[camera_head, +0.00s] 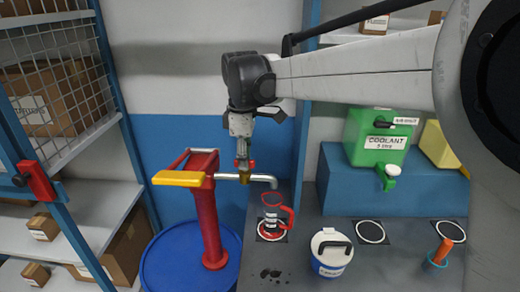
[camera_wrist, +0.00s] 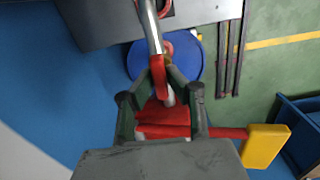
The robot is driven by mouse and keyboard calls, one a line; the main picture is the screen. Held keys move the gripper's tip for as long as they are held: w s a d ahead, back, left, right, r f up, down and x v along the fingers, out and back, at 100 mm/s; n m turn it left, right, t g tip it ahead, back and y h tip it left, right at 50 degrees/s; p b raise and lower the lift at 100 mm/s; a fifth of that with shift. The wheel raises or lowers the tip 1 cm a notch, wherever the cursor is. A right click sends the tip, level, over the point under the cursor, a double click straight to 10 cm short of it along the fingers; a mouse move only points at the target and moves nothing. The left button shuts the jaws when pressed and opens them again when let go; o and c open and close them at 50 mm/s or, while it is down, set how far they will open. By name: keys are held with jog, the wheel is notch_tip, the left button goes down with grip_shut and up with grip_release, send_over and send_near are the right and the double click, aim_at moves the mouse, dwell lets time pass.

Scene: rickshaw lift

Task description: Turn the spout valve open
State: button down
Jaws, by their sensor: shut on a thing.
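A red hand pump (camera_head: 209,215) with a yellow handle (camera_head: 178,178) stands upright on a blue drum (camera_head: 190,262). Its metal spout (camera_head: 265,179) runs right from the pump and bends down at its end. The spout valve has a red lever, seen in the wrist view (camera_wrist: 157,75). My gripper (camera_head: 243,172) points down at the spout beside the pump and is shut on the valve lever; its fingers (camera_wrist: 160,80) lie on both sides of it. The fingers partly hide the valve in the head view. A red-handled jug (camera_head: 272,222) stands on the bench below the spout end.
The grey bench (camera_head: 300,240) carries a blue-and-white lidded tub (camera_head: 331,255) and a small blue holder with an orange handle (camera_head: 442,252). A green coolant container (camera_head: 378,140) stands on a blue block behind. Shelves with boxes (camera_head: 62,95) fill the left side.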

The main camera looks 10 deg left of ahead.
jog(key=shift+n, duration=0.4)
jog(key=c, duration=1.7)
grip_release()
jog(key=shift+r, duration=0.15)
notch_tip(320, 180, up, 12)
jog(key=shift+f, duration=0.15)
